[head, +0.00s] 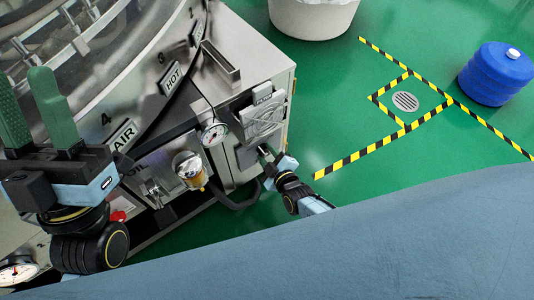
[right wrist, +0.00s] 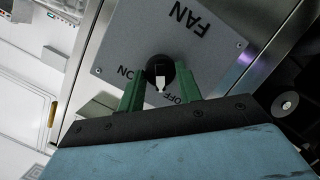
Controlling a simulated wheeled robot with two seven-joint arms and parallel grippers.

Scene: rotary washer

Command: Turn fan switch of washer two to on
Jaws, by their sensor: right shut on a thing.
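In the right wrist view the fan switch (right wrist: 160,68) is a round black knob with a white pointer, on a grey plate (right wrist: 205,55) marked FAN, ON and OFF. The pointer faces down in the picture, close to the OFF lettering; ON is to its left. My right gripper (right wrist: 159,77) has its green fingers on both sides of the knob and is shut on it. In the head view my right gripper (head: 266,151) is at the washer's (head: 235,60) front, and the knob is hidden there. My left gripper (head: 30,98) is open and empty, its green fingers apart.
A white bin (head: 313,18) and a blue container (head: 495,73) stand on the green floor. Yellow-black tape (head: 360,153) surrounds a drain.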

